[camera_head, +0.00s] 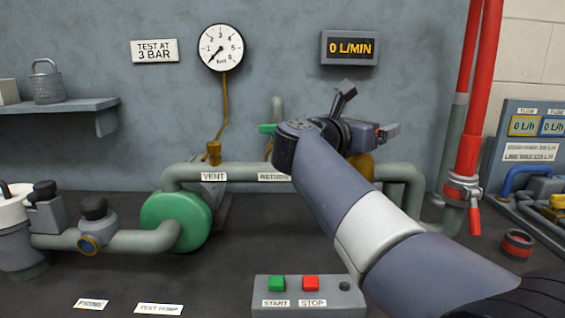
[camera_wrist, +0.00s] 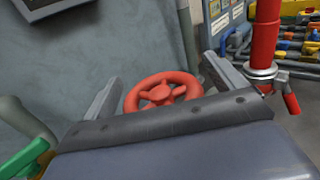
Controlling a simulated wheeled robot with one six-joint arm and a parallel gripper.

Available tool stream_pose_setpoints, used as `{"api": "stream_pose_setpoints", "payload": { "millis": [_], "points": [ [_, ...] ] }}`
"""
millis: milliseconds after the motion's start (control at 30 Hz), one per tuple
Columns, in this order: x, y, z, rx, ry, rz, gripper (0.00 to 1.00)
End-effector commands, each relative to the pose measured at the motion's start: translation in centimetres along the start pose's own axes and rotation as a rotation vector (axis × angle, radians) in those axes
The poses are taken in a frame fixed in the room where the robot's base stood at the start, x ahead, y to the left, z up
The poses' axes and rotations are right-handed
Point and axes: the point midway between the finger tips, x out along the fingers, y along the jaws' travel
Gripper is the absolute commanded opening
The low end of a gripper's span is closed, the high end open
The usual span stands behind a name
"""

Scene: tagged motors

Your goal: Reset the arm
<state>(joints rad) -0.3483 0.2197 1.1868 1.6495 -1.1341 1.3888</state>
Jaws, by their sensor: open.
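My arm reaches in from the lower right in the head view, and my gripper (camera_head: 368,110) is raised in front of the back wall, above the grey pipe. In the wrist view my gripper (camera_wrist: 165,85) has its two fingers spread wide apart, with nothing held between them. A red handwheel (camera_wrist: 163,92) shows beyond and between the fingers there. Its lower part is hidden behind the gripper body, and I cannot tell how far it is from the fingertips. In the head view my arm hides the handwheel.
A red pipe (camera_head: 478,95) with a red lever (camera_head: 475,220) stands right of my arm. A green pump (camera_head: 177,222), a grey pipe (camera_head: 235,172) and a green-handled valve (camera_head: 267,129) are to the left. A start-stop box (camera_head: 308,294) sits in front.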

Motion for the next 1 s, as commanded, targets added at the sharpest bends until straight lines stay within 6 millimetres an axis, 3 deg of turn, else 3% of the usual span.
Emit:
{"api": "stream_pose_setpoints", "payload": {
  "millis": [400,1000],
  "points": [
    [-0.8,0.1,0.1,-0.001,-0.001,-0.019,0.91],
    [-10.6,0.3,0.1,0.000,-0.001,-0.017,0.91]
  ]
}}
